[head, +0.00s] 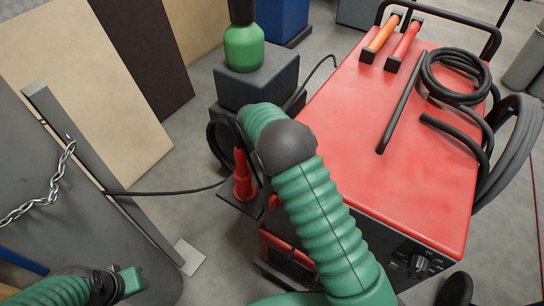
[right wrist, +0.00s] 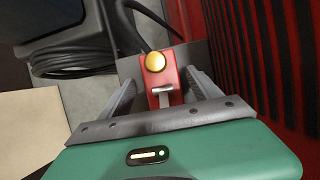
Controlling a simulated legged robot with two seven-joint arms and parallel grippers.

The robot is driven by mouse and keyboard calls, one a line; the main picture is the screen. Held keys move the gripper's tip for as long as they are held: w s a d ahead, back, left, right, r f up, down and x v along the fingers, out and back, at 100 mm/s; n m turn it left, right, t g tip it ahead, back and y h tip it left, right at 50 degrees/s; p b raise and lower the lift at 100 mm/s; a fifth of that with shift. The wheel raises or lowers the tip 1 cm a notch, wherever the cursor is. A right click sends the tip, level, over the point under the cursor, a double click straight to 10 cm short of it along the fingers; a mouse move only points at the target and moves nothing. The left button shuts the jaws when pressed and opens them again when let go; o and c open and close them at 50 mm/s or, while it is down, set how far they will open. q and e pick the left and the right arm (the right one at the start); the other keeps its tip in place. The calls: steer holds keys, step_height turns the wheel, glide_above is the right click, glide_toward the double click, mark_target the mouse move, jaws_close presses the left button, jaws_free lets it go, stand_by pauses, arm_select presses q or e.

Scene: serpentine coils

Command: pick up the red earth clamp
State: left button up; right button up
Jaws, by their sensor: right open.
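The red earth clamp (head: 243,178) stands on a small dark shelf beside the red machine in the head view, partly hidden by cable. In the right wrist view the clamp (right wrist: 164,78), with a brass-coloured bolt (right wrist: 155,62), lies between the two grey fingers of my right gripper (right wrist: 162,82). The fingers are spread, one on each side, with gaps to the clamp. In the head view my right arm hides this gripper. My left gripper (head: 130,281) is at the bottom left, far from the clamp; its fingers cannot be made out.
The red machine (head: 400,180) stands to the right, with coiled cable (head: 455,75) on top. A green bottle (head: 243,48) sits on a dark box (head: 257,80) behind the clamp. A black cable (head: 165,192) runs left to a grey panel with a chain (head: 35,200).

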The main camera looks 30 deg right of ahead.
steer(key=shift+a+r, duration=0.1)
steer(key=shift+r, duration=0.1)
steer(key=shift+c, duration=0.3)
steer(key=shift+d+f, duration=0.15)
steer(key=shift+d, duration=0.2)
steer(key=c, duration=0.7)
steer(key=shift+a, duration=0.15)
jaws_close()
